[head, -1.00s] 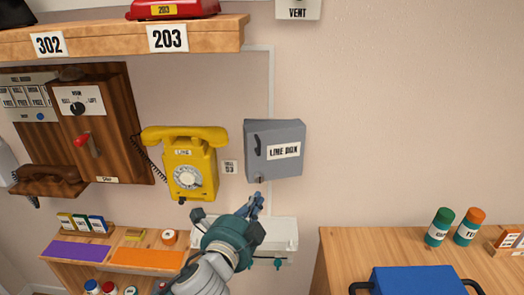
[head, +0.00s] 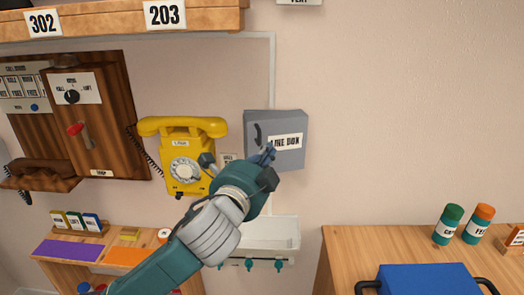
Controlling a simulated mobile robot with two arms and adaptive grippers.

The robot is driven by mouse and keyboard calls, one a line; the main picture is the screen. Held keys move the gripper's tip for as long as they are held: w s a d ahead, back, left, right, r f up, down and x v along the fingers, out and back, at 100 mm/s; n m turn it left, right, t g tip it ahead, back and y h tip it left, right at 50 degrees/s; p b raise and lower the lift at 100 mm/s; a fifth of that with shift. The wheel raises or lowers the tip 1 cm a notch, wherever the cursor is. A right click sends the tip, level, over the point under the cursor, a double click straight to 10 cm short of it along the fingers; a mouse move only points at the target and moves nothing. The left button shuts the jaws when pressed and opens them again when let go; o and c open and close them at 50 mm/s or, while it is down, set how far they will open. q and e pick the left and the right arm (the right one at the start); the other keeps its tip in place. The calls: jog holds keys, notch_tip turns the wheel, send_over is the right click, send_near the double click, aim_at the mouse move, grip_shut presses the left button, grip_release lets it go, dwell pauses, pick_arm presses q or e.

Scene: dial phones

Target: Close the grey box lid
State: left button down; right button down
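The grey box (head: 289,124), labelled "LINE BOX", is fixed to the wall right of the yellow phone. Its front panel with the label faces me and a dark handle shows at its left; I cannot tell whether the lid stands slightly ajar. My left gripper (head: 264,154) is at the box's lower left corner, its narrow blue tips close together with nothing seen between them. The tips overlap the corner in the picture; I cannot tell whether they touch it. The gripper hides that corner. My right gripper is not in view.
The yellow dial phone (head: 187,128) hangs close left of the gripper. A white tray (head: 283,232) with teal hooks is below the box. A wooden shelf (head: 210,22) runs above at left. A blue case (head: 430,282) stands on the right table. The wall right of the box is clear.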

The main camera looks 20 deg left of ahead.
aim_at(247, 131)
pick_arm(q)
jog(key=shift+w+a+f+b, duration=0.1)
jog(key=shift+w+a+b, duration=0.15)
jog(key=shift+w+a, duration=0.4)
jog(key=shift+w+a+r+b, duration=0.1)
jog(key=shift+w+a+b, duration=0.2)
jog(key=shift+w, duration=0.6)
jog(key=shift+w+a+f+b, duration=0.1)
jog(key=shift+w+a+b, duration=0.15)
jog(key=shift+w+a, duration=0.4)
jog(key=shift+w+d, duration=0.15)
jog(key=shift+d, duration=0.1)
jog(key=a+p, duration=0.1)
jog(key=a, duration=0.1)
jog(key=w+a, duration=0.1)
jog(key=w+a+p, duration=0.1)
jog(key=a, duration=0.1)
jog(key=shift+w+a+p, duration=0.25)
jog(key=shift+a+p, duration=0.1)
jog(key=shift+w+a, duration=0.25)
jog(key=shift+a, duration=0.05)
jog(key=shift+d, duration=0.15)
